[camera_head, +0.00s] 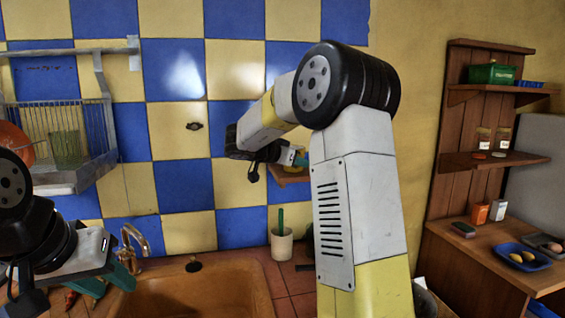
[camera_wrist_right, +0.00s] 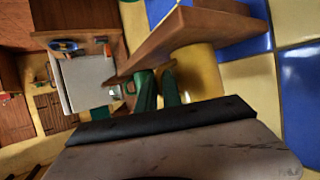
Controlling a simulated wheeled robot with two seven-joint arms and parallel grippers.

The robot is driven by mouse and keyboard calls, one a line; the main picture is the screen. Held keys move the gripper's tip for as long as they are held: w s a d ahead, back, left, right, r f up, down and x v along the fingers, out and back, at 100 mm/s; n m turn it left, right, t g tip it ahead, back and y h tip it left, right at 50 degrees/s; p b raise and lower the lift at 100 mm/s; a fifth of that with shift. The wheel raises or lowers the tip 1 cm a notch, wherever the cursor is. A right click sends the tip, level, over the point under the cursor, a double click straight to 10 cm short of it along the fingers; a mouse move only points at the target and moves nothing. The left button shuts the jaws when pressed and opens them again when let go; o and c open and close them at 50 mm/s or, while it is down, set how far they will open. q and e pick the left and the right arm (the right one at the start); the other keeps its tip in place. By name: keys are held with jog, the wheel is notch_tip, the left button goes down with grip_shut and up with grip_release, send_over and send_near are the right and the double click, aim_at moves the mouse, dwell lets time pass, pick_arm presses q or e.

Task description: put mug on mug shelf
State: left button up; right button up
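A yellow mug (camera_wrist_right: 202,72) shows in the right wrist view, which looks upside down. Its base meets a wooden wall shelf (camera_wrist_right: 175,42), so it appears to stand on the shelf or just at its surface. My right gripper (camera_wrist_right: 160,88) has its two green fingers close together at the mug's handle side and appears shut on the handle. In the head view my right gripper (camera_head: 297,158) is just above the small shelf (camera_head: 290,177) on the tiled wall; the mug is mostly hidden there. My left gripper (camera_head: 108,282) is open and empty at the lower left.
A sink basin (camera_head: 200,290) with a brass tap (camera_head: 133,240) lies below. A wire dish rack (camera_head: 65,145) hangs at left. A wooden shelf unit (camera_head: 490,160) with a blue tray (camera_head: 520,257) stands at right.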

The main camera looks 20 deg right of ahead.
jog(key=o, duration=0.4)
